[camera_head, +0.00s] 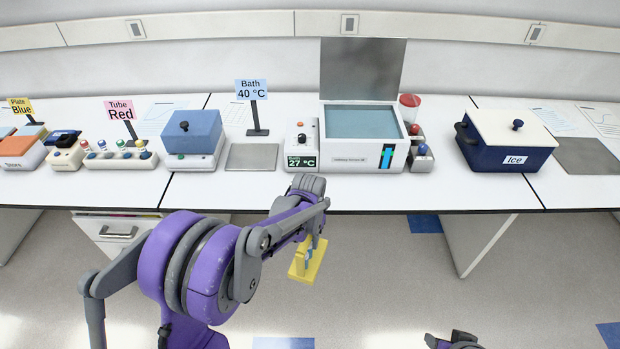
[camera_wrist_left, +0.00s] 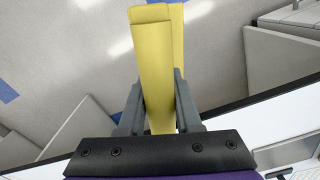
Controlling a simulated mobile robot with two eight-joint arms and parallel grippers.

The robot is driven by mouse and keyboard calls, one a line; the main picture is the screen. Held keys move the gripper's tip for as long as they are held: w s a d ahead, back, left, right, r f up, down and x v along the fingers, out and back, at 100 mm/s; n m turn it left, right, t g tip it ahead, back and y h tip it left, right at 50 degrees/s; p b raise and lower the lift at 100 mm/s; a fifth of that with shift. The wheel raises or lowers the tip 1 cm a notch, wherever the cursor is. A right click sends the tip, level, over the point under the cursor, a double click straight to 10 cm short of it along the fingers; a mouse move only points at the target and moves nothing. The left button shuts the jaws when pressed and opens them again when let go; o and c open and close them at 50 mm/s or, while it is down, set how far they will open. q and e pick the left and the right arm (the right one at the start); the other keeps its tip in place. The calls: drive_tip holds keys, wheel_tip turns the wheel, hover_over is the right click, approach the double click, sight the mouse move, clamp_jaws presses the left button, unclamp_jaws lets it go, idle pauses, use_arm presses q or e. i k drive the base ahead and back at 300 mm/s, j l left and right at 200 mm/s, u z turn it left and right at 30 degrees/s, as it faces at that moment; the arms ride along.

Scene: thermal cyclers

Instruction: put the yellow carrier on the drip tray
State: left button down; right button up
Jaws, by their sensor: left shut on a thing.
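The yellow carrier (camera_head: 302,270) hangs in front of the bench, over the floor, below the bench's front edge. My left gripper (camera_wrist_left: 158,105) is shut on it, with a grey finger on each side. In the wrist view the carrier (camera_wrist_left: 153,65) reaches up beyond the fingertips. In the head view my left arm partly hides the gripper and the carrier. A flat grey plate (camera_head: 252,157) lies on the bench left of the water bath, and a similar one (camera_head: 590,156) lies at the far right. I cannot tell which is the drip tray.
The open water bath (camera_head: 365,122) stands mid-bench with its lid raised; its display reads 27 °C. A blue lidded box (camera_head: 192,131), a "Bath 40 °C" sign (camera_head: 252,91), a tube rack (camera_head: 120,157) and an ice box (camera_head: 508,138) also stand there. A dark part, perhaps my right gripper (camera_head: 455,341), shows at the bottom edge.

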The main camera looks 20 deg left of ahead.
sight(253, 156)
drive_tip(key=k+j, duration=0.1)
drive_tip(key=j, duration=0.3)
drive_tip(key=k+j, duration=0.15)
drive_tip(key=j, duration=0.25)
drive_tip(key=k+j, duration=0.1)
drive_tip(key=j, duration=0.25)
drive_tip(key=k+j, duration=0.1)
drive_tip(key=j, duration=0.3)
drive_tip(key=k+u, duration=0.05)
